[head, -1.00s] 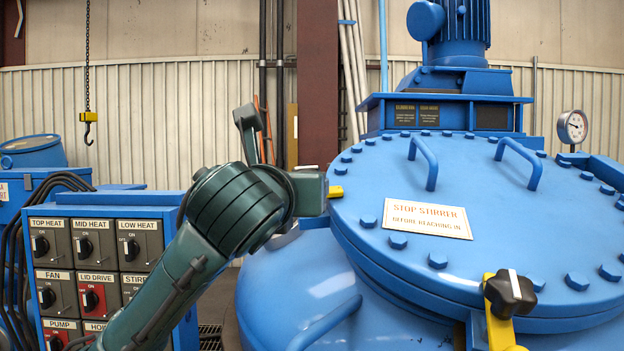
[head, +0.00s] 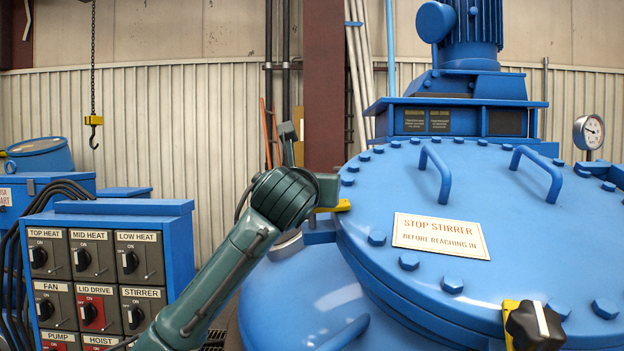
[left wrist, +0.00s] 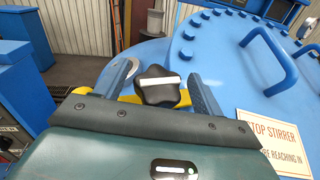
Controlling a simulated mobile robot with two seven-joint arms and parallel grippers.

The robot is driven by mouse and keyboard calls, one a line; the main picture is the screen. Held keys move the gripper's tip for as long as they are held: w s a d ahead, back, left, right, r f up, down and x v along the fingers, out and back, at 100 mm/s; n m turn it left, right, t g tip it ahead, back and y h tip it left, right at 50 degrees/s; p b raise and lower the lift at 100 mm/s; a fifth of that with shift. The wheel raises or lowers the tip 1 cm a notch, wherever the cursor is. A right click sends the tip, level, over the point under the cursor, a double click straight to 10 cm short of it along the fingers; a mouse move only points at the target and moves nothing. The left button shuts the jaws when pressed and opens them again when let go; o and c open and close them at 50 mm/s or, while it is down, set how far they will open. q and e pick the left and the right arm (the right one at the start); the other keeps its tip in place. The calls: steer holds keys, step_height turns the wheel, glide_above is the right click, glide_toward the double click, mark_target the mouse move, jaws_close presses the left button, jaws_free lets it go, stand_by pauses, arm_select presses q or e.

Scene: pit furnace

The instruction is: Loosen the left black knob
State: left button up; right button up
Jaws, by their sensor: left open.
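The left black knob (left wrist: 157,86), lobed with a white bar on top, sits on a yellow clamp (left wrist: 128,98) at the lid's edge. My left gripper (left wrist: 162,74) is open, with one finger on each side of the knob in the left wrist view. Whether a finger touches the knob, I cannot tell. In the head view the left arm hides this knob; only a yellow part of its clamp (head: 338,207) shows. My right gripper is in neither view.
A second black knob (head: 535,326) on a yellow clamp is at the lid's front. The blue lid (head: 400,185) carries bolts, two handles and a sign (head: 440,236). A switch panel (head: 182,255) stands left; a hook (head: 94,135) hangs behind it.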

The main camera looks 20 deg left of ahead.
arm_select(q)
steer(key=shift+w, duration=0.4)
steer(key=shift+c, duration=0.3)
steer(key=c, duration=0.9)
